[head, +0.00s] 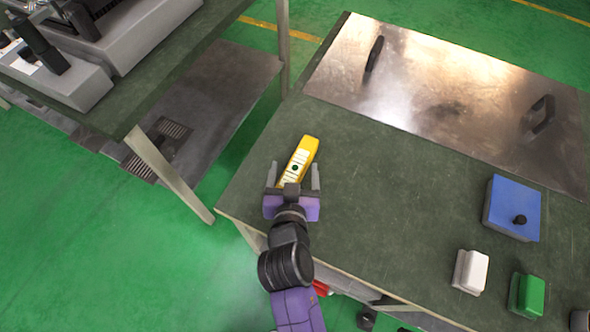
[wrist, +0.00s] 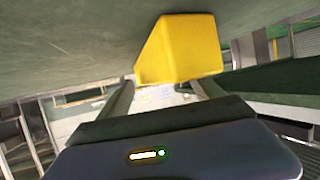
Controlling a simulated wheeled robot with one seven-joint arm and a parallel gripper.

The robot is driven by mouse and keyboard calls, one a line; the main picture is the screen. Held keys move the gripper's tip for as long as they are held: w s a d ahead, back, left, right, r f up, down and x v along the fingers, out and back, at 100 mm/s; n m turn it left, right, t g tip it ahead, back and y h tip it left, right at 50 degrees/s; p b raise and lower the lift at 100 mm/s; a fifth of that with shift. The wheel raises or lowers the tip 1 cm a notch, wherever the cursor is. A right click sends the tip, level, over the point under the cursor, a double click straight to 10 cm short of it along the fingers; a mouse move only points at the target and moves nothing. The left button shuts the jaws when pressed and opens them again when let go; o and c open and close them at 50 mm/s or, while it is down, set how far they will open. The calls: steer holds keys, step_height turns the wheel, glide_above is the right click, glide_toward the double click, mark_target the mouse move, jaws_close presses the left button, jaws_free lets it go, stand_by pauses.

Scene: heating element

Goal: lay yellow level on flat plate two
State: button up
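The yellow level (head: 303,154) lies near the left edge of the dark green table, slanting up and to the right. My gripper (head: 294,170) is open, with one finger on each side of the level's near end and gaps showing. In the wrist view the level (wrist: 186,48) shows its yellow end just beyond the open fingers (wrist: 165,86), against the table surface. I cannot tell whether a finger touches it. A flat metal plate (head: 440,100) with two black handles lies at the table's far side; no number is visible on it.
A blue block (head: 510,207) with a black knob, a white block (head: 470,271) and a green block (head: 527,295) stand at the table's right. The middle of the green table (head: 390,210) is clear. Another bench with grey equipment (head: 130,30) stands at left.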

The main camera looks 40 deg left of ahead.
mark_target(294, 173)
jaws_close()
step_height(294, 173, up, 20)
steer(key=p, duration=0.4)
stand_by(0.4)
